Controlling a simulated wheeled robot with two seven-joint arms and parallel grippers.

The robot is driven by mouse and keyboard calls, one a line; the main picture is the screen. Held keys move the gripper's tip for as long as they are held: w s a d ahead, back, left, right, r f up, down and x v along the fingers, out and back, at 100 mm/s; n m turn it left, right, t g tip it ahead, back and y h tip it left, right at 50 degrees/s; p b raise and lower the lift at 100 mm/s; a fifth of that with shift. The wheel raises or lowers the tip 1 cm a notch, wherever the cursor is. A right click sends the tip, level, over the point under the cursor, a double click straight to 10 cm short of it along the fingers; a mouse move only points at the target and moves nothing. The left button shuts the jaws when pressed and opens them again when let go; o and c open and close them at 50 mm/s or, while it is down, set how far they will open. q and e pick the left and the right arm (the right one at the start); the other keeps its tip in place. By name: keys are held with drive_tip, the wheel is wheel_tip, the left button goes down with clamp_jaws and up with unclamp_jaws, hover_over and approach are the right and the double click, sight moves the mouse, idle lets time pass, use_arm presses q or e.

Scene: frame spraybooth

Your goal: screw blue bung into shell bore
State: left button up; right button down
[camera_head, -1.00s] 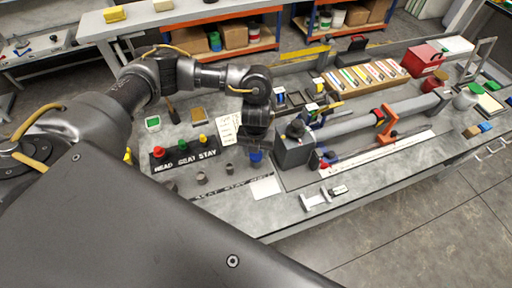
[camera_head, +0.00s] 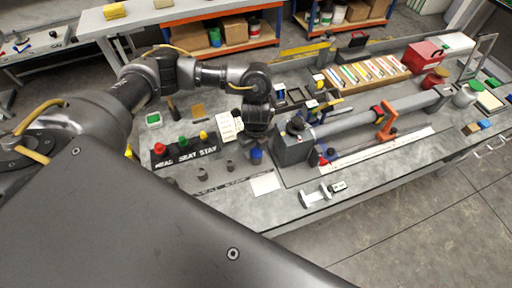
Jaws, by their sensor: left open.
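The blue bung (camera_head: 256,154) stands on the bench near the right end of the labelled strip. My left gripper (camera_head: 257,143) points down directly above it, open, and hides its top. Whether the fingers sit around the bung or just above it cannot be told. My right gripper is out of view.
A black board (camera_head: 185,152) with red, green and yellow knobs stands left of the bung. Small grey pegs (camera_head: 203,173) stand in front. A white card (camera_head: 265,183) and a metal caliper-like tool (camera_head: 317,195) lie near the front edge. A wooden tray (camera_head: 365,72) stands behind the shell.

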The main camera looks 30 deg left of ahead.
use_arm(q)
drive_tip(key=n, duration=0.5)
drive_tip(key=c, duration=0.7)
drive_tip(key=m, duration=0.2)
drive_tip(key=shift+f+m+b, duration=0.1)
drive_tip(key=shift+m+b, duration=0.2)
drive_tip(key=shift+b, duration=0.05)
drive_tip(key=shift+m, duration=1)
drive_tip(key=m+b, duration=0.1)
drive_tip(key=m, duration=0.1)
drive_tip(key=shift+m, duration=1.3)
drive_tip(key=shift+b, duration=0.35)
